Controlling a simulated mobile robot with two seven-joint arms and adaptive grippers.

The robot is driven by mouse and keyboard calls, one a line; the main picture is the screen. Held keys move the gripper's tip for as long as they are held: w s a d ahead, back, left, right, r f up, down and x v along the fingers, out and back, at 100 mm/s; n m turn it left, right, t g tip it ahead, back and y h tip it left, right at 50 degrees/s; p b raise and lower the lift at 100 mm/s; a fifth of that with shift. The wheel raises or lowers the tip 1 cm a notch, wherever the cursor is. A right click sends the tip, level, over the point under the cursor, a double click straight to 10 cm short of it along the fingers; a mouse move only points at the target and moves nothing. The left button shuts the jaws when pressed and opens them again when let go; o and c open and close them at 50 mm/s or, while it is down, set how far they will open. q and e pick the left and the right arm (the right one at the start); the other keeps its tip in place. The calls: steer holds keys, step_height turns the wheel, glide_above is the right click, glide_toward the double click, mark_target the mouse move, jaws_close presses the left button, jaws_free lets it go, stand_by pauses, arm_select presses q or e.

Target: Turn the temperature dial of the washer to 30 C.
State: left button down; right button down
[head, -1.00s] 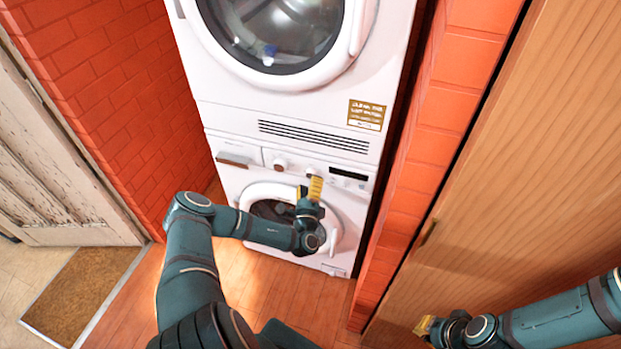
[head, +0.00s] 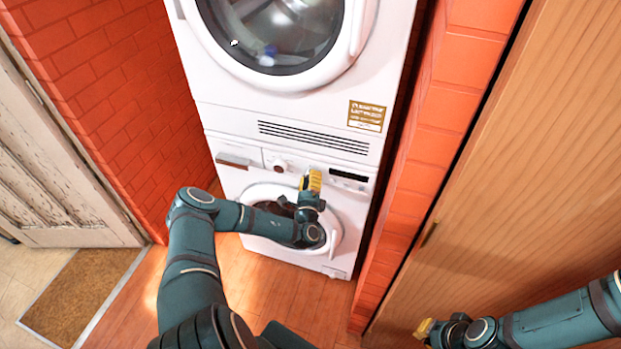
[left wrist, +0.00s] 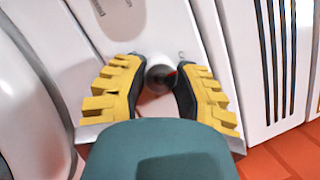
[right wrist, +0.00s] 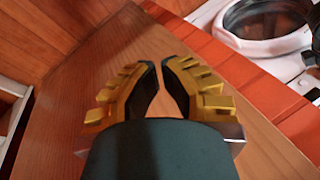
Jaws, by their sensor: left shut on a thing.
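The white washer (head: 262,242) is the lower machine of a stack, with its control panel along its top edge. My left gripper (head: 311,176) is at this panel, right of a round knob (head: 280,165) and left of the dark display (head: 349,175). In the left wrist view, my left gripper (left wrist: 165,80) is shut on a small grey-white dial (left wrist: 157,76) between its black finger pads. The dial's pointer and markings are too small or hidden to read. My right gripper (head: 424,328) is far from the washer, empty, with its fingertips (right wrist: 161,66) almost together.
A second white machine (head: 235,115) with a round glass door stands on top of the washer. A brick wall (head: 120,95) is at the left, and a brick edge and wooden panel (head: 540,170) are at the right. The wooden floor before the washer is clear.

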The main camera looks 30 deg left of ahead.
steer(key=shift+r, duration=0.15)
arm_select(q)
steer(key=shift+a+m+t+h+p, duration=0.1)
steer(key=shift+m+t+h+p, duration=0.6)
steer(key=shift+m, duration=1.85)
steer(key=shift+m+t+h+p, duration=0.3)
steer(key=shift+m+h+p, duration=0.7)
steer(key=shift+m, duration=1.5)
steer(key=shift+a+m+t+h+p, duration=0.1)
steer(key=shift+m+t+h+p, duration=0.7)
steer(key=shift+m, duration=1.75)
arm_select(e)
steer(key=shift+t, duration=0.3)
steer(key=shift+w+d+r, duration=0.1)
steer(key=shift+w+r, duration=0.15)
steer(key=shift+r, duration=0.5)
steer(key=shift+w+r, duration=0.3)
steer(key=shift+r, duration=0.45)
steer(key=shift+w+d+r, duration=0.1)
steer(key=shift+w+r, duration=0.15)
steer(key=shift+r, duration=0.5)
arm_select(q)
steer(key=shift+s+m+h, duration=0.1)
steer(key=shift+m+h, duration=0.3)
steer(key=c, duration=0.6)
jaws_free()
steer(key=shift+f, duration=0.1)
